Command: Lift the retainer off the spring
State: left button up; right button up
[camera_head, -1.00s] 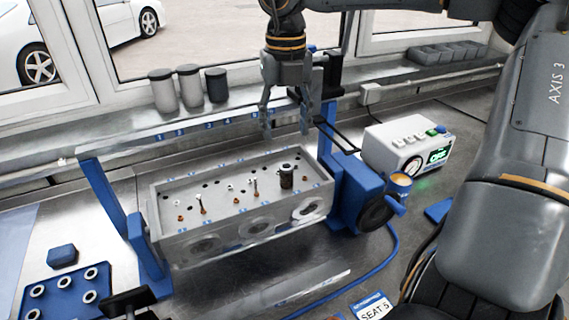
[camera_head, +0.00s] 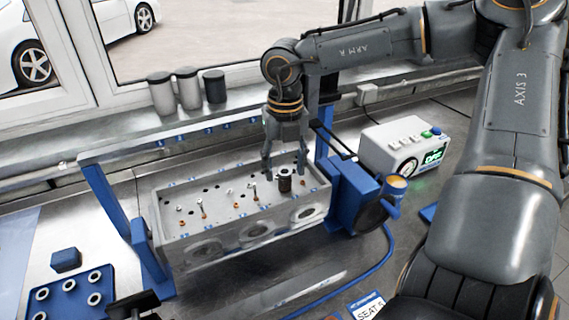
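A grey cylinder head (camera_head: 240,238) sits in a blue fixture. Near the right end of its top deck stands a dark, short cylindrical spring (camera_head: 285,184). The retainer (camera_head: 285,171) appears as a lighter ring at the spring's top; its details are too small to tell. My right gripper (camera_head: 285,174) points down over the spring. Its fingers are apart, one on each side of the spring's upper part, with gaps that look open. I cannot tell whether either finger touches.
A blue motor-like unit (camera_head: 357,195) stands close to the right of the gripper. A white control box (camera_head: 405,148) is behind it. Valve stems (camera_head: 254,191) and small orange parts stand on the deck. A blue tray (camera_head: 70,300) with rings is at lower left.

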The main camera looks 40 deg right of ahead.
jog(key=c, duration=0.7)
jog(key=shift+c, duration=0.2)
